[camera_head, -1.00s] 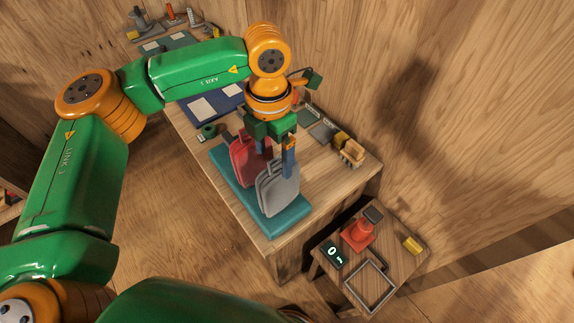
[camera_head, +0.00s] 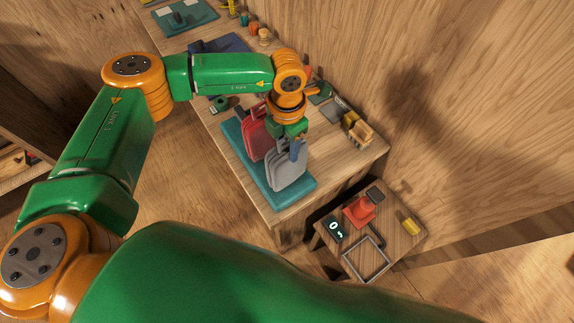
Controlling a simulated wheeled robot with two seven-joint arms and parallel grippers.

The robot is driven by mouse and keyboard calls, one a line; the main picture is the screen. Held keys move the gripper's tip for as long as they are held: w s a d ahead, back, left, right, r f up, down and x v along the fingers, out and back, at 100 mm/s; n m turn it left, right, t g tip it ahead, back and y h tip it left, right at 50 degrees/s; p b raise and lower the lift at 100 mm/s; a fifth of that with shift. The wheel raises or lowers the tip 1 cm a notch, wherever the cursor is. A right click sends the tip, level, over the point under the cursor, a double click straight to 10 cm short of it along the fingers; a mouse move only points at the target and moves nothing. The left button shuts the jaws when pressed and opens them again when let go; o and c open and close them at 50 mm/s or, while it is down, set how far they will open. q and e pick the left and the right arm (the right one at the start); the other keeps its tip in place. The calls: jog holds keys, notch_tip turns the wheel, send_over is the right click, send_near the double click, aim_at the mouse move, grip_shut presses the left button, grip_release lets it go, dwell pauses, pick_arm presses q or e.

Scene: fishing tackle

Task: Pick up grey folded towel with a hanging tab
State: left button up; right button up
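The grey folded towel (camera_head: 287,174) stands upright at the front of a teal base (camera_head: 299,197) on the workbench. A red folded item (camera_head: 257,138) stands just behind it on the same base. My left gripper (camera_head: 296,153) points down at the grey towel's top edge, with a blue finger overlapping the towel's upper part. The gripper hides the hanging tab, if it is there. Whether the fingers are closed on the towel cannot be told. My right gripper is not in view.
The wooden workbench (camera_head: 335,165) has a small wooden box (camera_head: 360,132) and other small items along its wall side.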

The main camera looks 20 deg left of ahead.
pick_arm(q)
jog(key=shift+w, duration=0.1)
grip_shut()
dwell(0.9)
